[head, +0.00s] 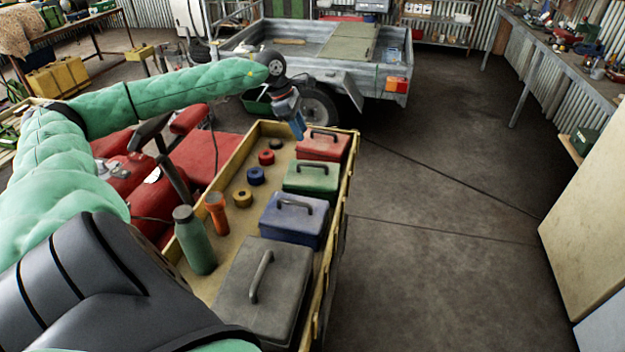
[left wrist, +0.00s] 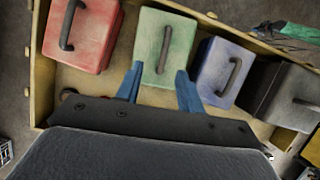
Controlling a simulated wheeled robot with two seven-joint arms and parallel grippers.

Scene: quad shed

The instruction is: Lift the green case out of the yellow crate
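The green case (head: 312,178) stands upright in the long yellow crate (head: 341,215), its dark arched handle on top. It sits between a red case (head: 323,146) and a blue case (head: 294,219). In the left wrist view the green case (left wrist: 163,42) lies just beyond my fingertips, its handle roughly centred between them. My left gripper (head: 299,127) is above the crate's far end, near the red case in the head view. Its two blue fingers, seen in the left wrist view (left wrist: 158,84), are spread with nothing between them. My right gripper is not in view.
A large grey case (head: 264,290) fills the crate's near end. A green bottle (head: 194,240), an orange torch (head: 216,212) and several tape rolls (head: 256,176) stand along its left side. A red quad (head: 205,150) is left, a trailer (head: 370,70) behind.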

